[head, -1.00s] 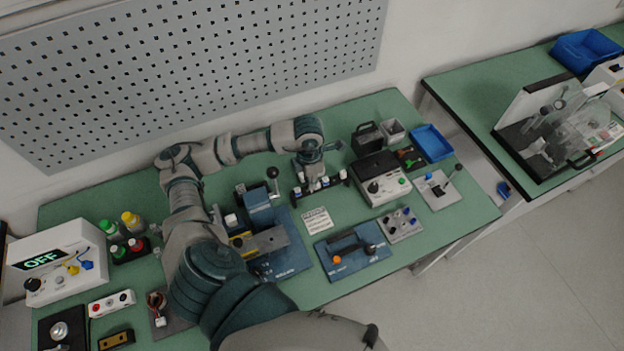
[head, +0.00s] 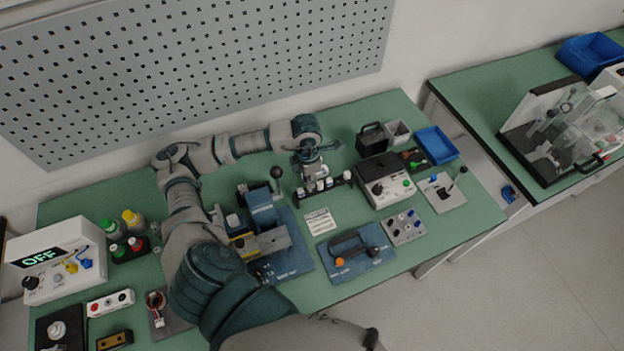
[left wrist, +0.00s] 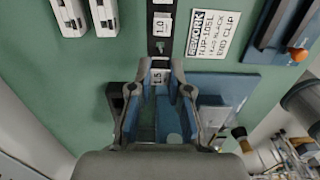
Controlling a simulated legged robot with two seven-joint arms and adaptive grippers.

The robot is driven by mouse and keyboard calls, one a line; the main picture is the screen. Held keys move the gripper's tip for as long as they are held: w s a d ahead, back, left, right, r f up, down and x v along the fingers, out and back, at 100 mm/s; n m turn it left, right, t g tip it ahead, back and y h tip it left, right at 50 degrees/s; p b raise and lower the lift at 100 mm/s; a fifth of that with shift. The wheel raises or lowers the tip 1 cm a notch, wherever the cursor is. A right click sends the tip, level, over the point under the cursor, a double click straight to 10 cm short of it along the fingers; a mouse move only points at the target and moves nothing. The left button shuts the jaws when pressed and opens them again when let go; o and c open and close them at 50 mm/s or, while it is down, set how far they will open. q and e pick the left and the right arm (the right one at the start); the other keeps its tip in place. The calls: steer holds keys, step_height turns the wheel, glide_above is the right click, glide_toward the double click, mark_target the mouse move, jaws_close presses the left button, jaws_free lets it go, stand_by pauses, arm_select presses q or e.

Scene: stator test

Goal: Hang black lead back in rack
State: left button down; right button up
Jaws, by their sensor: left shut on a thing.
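My left gripper (head: 311,176) points down at the black strip-shaped rack (head: 345,179), which carries several white-tagged blocks. In the left wrist view, the gripper's fingers (left wrist: 159,72) are close together on either side of a white tag reading 1.5 (left wrist: 157,76), at the near end of the rack (left wrist: 160,47). A tag reading 1.0 (left wrist: 162,25) sits farther along. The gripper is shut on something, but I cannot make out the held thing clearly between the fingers. I cannot pick out a black lead with certainty. My right gripper is not in view.
A printed card (head: 320,221) lies in front of the rack. A black-and-white meter box (head: 385,187) stands right of the rack. A blue fixture (head: 262,206) stands close on the left.

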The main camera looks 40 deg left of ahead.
arm_select(q)
steer(key=shift+w+a+f, duration=0.1)
steer(key=shift+a+f, duration=0.1)
steer(key=shift+a, duration=0.3)
steer(key=shift+d, duration=0.25)
steer(key=shift+f+b, duration=0.8)
steer(key=shift+f, duration=0.05)
steer(key=shift+w+d+f+b, duration=0.1)
steer(key=shift+f+b, duration=0.7)
steer(key=shift+f, duration=0.15)
